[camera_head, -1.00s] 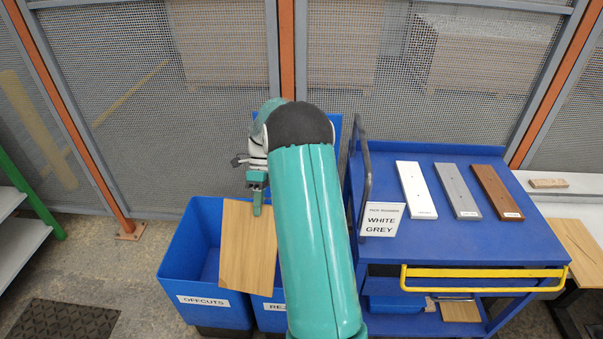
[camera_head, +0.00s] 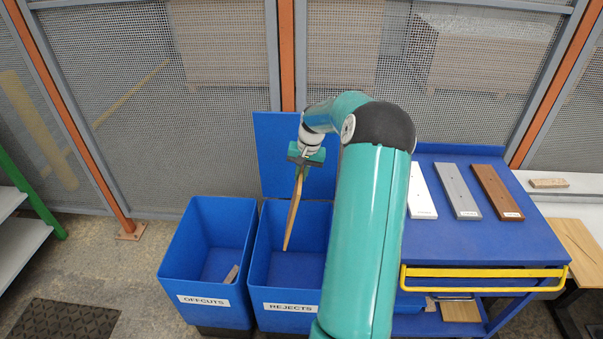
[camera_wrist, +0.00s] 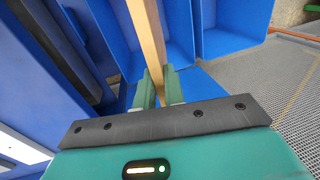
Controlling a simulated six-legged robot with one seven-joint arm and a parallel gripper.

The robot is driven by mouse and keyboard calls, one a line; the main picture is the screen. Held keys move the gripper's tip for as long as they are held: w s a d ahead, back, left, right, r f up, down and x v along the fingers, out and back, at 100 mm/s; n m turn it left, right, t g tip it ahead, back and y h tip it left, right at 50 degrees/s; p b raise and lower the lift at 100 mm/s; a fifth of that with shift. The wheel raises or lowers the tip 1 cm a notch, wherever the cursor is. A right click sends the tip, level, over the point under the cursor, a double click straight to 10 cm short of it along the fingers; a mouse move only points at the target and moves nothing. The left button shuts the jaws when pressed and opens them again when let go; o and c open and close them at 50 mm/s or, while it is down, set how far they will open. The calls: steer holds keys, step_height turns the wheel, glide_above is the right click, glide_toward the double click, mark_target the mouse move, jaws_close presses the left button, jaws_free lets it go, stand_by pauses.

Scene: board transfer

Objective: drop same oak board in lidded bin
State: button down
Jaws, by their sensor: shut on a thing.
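The oak board (camera_head: 293,211) hangs edge-on from my gripper (camera_head: 303,165), over the opening of the blue bin labelled REJECTS (camera_head: 262,279). This bin has a raised blue lid (camera_head: 277,150) standing up behind it. The board's lower end is at or near the mouth of the bin; I cannot tell how deep it reaches. In the wrist view, the green fingers of my gripper (camera_wrist: 158,88) are shut on the board (camera_wrist: 148,40), which extends toward the blue bin.
The blue bin labelled OFFCUTS (camera_head: 180,285) stands open at the left, with a small piece (camera_head: 231,274) inside. A blue cart (camera_head: 470,250) at the right bears white (camera_head: 421,195), grey (camera_head: 457,190) and brown (camera_head: 496,192) boards. A mesh fence (camera_head: 180,120) rises behind.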

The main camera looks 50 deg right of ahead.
steer(key=shift+d+r, duration=0.15)
steer(key=shift+r, duration=0.05)
steer(key=shift+f, duration=0.1)
step_height(320, 180, down, 14)
stand_by(1.4)
steer(key=c, duration=1.4)
jaws_free()
step_height(320, 180, up, 14)
steer(key=s+d, duration=0.1)
steer(key=s, duration=0.1)
steer(key=shift+s+d, duration=0.15)
steer(key=shift+s, duration=0.1)
steer(key=shift+f, duration=0.1)
